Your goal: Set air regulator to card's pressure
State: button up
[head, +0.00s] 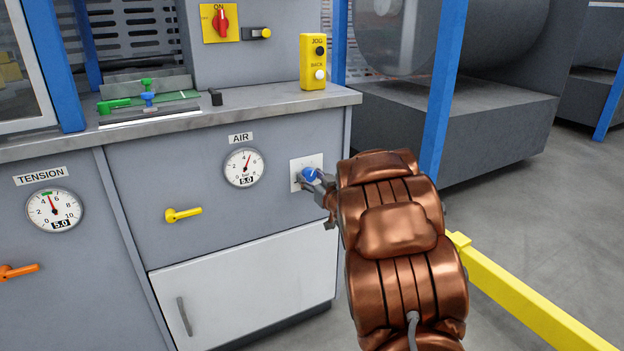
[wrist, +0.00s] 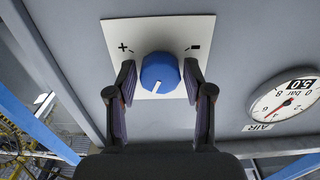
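The blue air regulator knob (head: 309,175) sits on a white plate on the grey cabinet front. In the wrist view, the knob (wrist: 160,72) has a white pointer mark aimed at lower left, with a plus at the plate's left and a minus at its right. My gripper (wrist: 160,75) has one finger on each side of the knob, with slim gaps; it looks open around it. In the head view my gripper (head: 322,186) partly covers the plate. The AIR gauge (head: 244,167) reads 5.0 bar in its window. No pressure card is recognisable in either view.
The TENSION gauge (head: 54,209), also showing 5.0, is at far left. A yellow lever (head: 183,214) and an orange lever (head: 18,271) stick out from the cabinet. A yellow jog box (head: 313,61) stands on the counter. A blue post (head: 442,90) and yellow rail (head: 535,305) are at right.

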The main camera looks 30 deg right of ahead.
jog(key=c, duration=0.7)
jog(key=shift+r+m+p, duration=0.1)
jog(key=shift+m+p, duration=0.2)
jog(key=shift+p, duration=0.65)
jog(key=shift+r+m+p, duration=0.1)
jog(key=shift+m+p, duration=0.4)
jog(key=shift+p, duration=0.6)
jog(key=m+p, duration=0.2)
jog(key=p, duration=0.2)
jog(key=shift+p, duration=0.3)
jog(key=m+p, duration=0.2)
jog(key=p, duration=0.1)
jog(key=shift+f+m+p, duration=0.2)
jog(key=shift+m+p, duration=0.1)
jog(key=o, duration=1.1)
